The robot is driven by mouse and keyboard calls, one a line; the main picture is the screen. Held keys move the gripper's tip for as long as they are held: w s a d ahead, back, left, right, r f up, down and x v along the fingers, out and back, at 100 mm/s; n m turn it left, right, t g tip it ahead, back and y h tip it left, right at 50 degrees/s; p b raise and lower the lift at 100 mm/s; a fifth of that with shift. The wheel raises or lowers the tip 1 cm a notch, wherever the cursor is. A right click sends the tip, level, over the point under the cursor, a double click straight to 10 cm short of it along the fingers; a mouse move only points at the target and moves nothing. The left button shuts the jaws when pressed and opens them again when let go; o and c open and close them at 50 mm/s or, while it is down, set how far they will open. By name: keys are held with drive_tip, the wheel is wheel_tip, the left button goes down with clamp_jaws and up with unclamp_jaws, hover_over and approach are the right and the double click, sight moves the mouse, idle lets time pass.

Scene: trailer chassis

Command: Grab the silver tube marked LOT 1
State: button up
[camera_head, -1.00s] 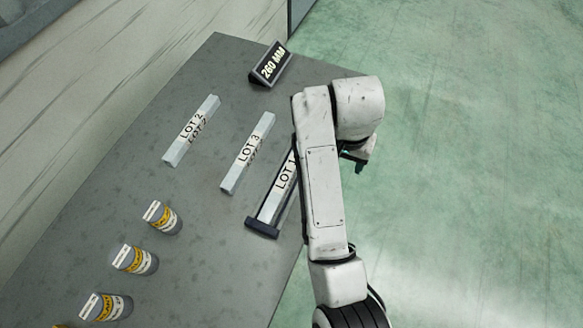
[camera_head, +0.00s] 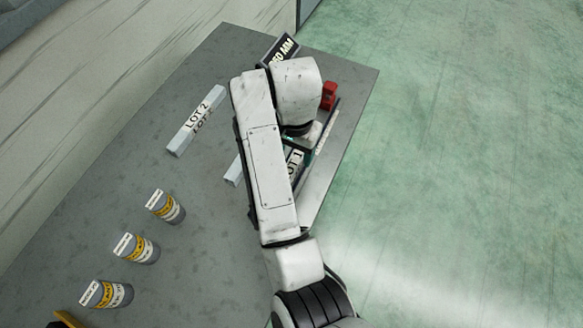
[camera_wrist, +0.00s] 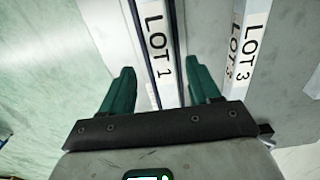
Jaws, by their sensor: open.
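The silver tube marked LOT 1 (camera_head: 294,166) lies near the table's right edge, partly hidden by my arm. In the wrist view the LOT 1 tube (camera_wrist: 158,42) runs lengthwise with dark rails along both sides. My gripper (camera_wrist: 161,74) is open, with one green finger on each side of the tube. Nothing is gripped. How far the fingertips are above the tube, I cannot tell. In the head view my gripper (camera_head: 300,142) is mostly hidden behind my arm.
A tube marked LOT 3 (camera_wrist: 248,48) lies beside LOT 1. A LOT 2 tube (camera_head: 195,121) lies farther left. A red object (camera_head: 329,95) stands at the far right, and a sign (camera_head: 281,48) at the back. Several yellow-labelled canisters (camera_head: 137,248) stand at left on the grey table (camera_head: 200,220).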

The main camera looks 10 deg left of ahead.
drive_tip(key=shift+a+f+p, duration=0.1)
drive_tip(key=shift+f+p, duration=0.2)
drive_tip(key=shift+f, duration=1.8)
clamp_jaws()
